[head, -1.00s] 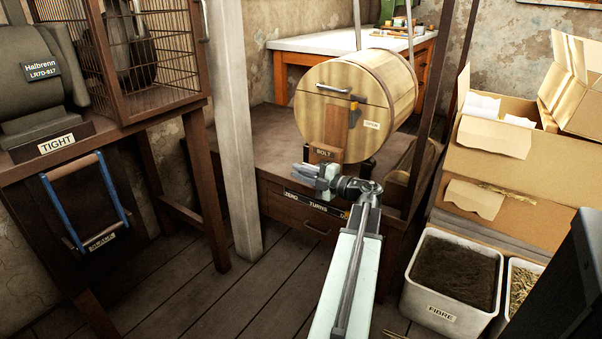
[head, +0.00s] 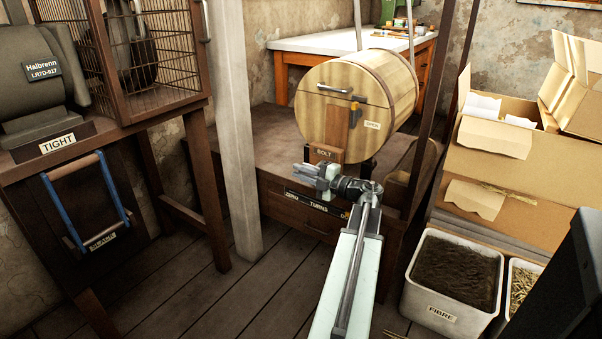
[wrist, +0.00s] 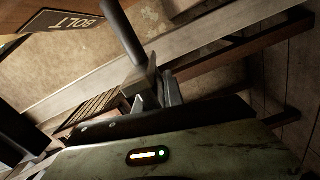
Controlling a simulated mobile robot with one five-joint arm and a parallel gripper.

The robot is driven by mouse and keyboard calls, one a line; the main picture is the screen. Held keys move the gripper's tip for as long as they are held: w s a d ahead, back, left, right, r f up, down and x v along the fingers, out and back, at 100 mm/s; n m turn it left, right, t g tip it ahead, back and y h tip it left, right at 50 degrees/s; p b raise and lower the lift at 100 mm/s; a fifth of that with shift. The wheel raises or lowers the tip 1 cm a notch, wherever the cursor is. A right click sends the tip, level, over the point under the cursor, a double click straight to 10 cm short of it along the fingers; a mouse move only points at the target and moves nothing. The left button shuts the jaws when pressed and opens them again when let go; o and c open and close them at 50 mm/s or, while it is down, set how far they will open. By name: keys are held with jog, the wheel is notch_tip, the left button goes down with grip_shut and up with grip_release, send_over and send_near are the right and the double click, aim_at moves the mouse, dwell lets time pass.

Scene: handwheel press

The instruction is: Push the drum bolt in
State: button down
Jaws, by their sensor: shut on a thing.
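The wooden drum (head: 345,105) stands on a low brown bench, with a plate marked BOLT (head: 325,153) at its lower front. My gripper (head: 308,172) is just below this plate, pointing left. In the wrist view my gripper (wrist: 158,95) is shut on the drum bolt (wrist: 122,30), which shows as a dark round rod running up to a block at the fingers. The BOLT plate also shows there (wrist: 68,20), upside down and close to the rod. How far the bolt sits in is hidden in the head view.
A grey post (head: 232,120) stands left of the drum, and a dark post (head: 437,110) stands to its right. Cardboard boxes (head: 540,170) and a FIBRE tub (head: 450,285) fill the right side. A cage (head: 130,50) stands at left. Floorboards at lower left are clear.

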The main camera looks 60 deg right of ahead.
aim_at(319, 166)
jog(key=shift+s+f, duration=0.1)
dwell(0.5)
jog(key=d, duration=0.4)
jog(key=shift+d, duration=0.2)
jog(key=c, duration=1.5)
grip_release()
